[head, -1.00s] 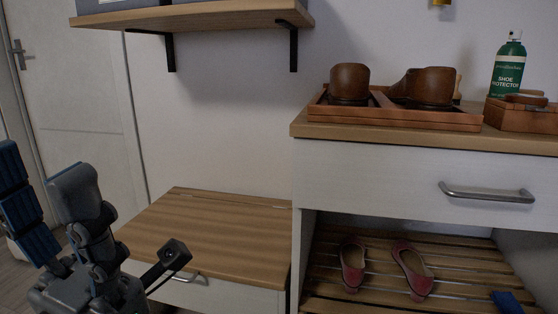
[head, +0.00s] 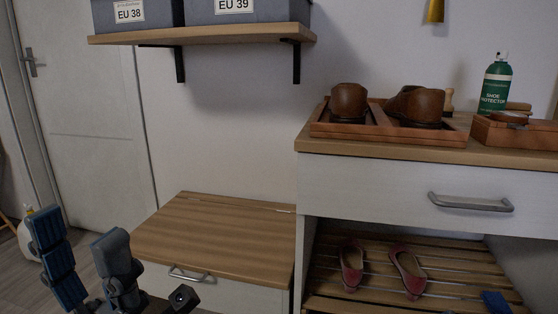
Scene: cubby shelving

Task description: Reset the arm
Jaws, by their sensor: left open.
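My left gripper (head: 88,258) is at the lower left of the head view, with its dark padded fingers pointing up and spread apart. It is open and nothing shows between the fingers. It is in front of and to the left of a low wooden-topped bench (head: 215,238) with a metal handle. The lower part of the gripper is cut off by the frame edge.
A white cabinet (head: 375,183) on the right bears a wooden tray (head: 345,130) with brown shoes, and a green shoe protector can (head: 494,85). Red flats (head: 408,272) lie on the slatted rack below. A wall shelf (head: 205,34) holds grey boxes. A door (head: 85,110) is at left.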

